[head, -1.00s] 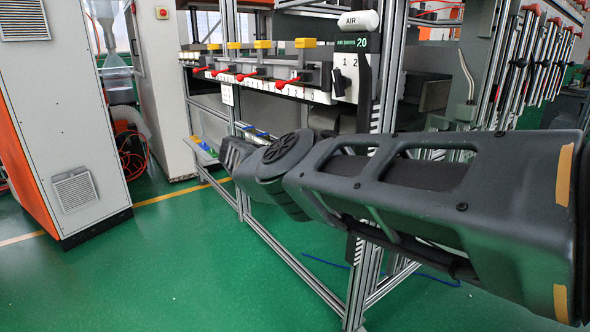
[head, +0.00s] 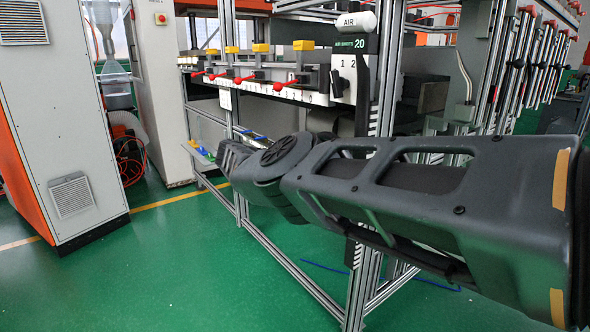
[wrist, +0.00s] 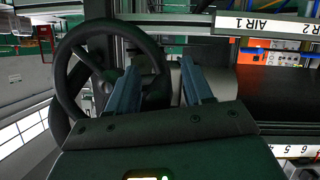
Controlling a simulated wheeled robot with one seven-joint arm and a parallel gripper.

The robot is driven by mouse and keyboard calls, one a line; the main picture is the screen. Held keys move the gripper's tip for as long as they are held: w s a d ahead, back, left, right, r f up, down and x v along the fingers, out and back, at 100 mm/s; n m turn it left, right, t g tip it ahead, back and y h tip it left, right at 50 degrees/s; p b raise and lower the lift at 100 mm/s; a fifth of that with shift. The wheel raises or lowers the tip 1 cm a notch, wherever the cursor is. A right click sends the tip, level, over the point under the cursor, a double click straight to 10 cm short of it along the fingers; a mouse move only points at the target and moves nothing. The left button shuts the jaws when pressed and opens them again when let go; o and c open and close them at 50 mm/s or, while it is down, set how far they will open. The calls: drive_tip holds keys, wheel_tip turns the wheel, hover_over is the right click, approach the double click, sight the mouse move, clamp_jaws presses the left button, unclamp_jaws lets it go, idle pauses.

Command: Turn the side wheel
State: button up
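The side wheel, a black round handwheel (wrist: 61,85) with spokes, fills the left half of the wrist view. My gripper (wrist: 160,80) is open, its two blue-grey fingers apart and pointing at the wheel. The left finger overlaps the inside of the wheel, and the right part of the rim shows between the fingers. I cannot tell if either finger touches it. In the head view my arm reaches toward the metal frame; the gripper and wheel do not show there.
An aluminium frame rack (head: 361,280) stands beside my arm, carrying a bench with red levers and yellow knobs (head: 303,45). A labelled rail (wrist: 262,24) and a dark cylinder (wrist: 275,92) lie right of the fingers. A grey cabinet (head: 60,110) stands left; green floor between is clear.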

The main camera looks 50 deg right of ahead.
drive_tip(key=v, duration=0.7)
drive_tip(key=shift+a+r+p, duration=0.15)
drive_tip(key=shift+a+p, duration=0.2)
drive_tip(key=shift+p, duration=0.05)
drive_tip(key=shift+w+a, duration=0.1)
